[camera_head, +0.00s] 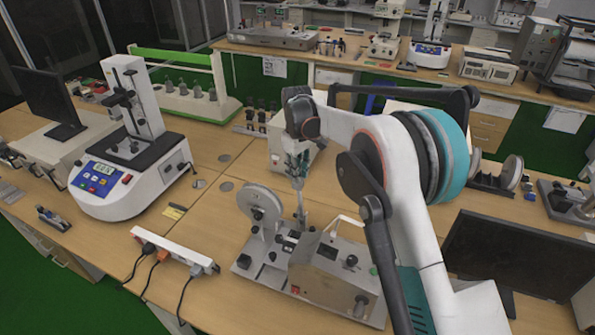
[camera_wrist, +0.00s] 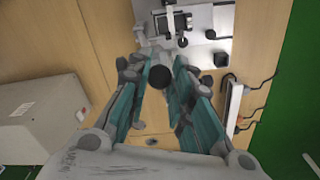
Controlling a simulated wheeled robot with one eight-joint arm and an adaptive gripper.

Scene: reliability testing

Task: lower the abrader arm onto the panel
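The abrader (camera_head: 335,275) is a grey metal machine on the near wooden bench, with a round grey disc at its left. Its arm (camera_head: 300,212) stands raised, nearly upright, below my gripper (camera_head: 297,168). In the wrist view a round dark knob (camera_wrist: 160,77) lies between the teal-padded fingers of my gripper (camera_wrist: 164,85). The fingers are spread, with the knob close to their tips; I cannot tell if either touches it. A small dark-framed part (camera_wrist: 174,22) sits on the pale base beyond. I cannot make out the panel clearly.
A power strip (camera_head: 175,249) with plugged cables lies left of the abrader. A white instrument with a display (camera_head: 130,180) stands farther left. A dark monitor (camera_head: 515,255) stands at the right. A pale box (camera_wrist: 45,118) shows left in the wrist view.

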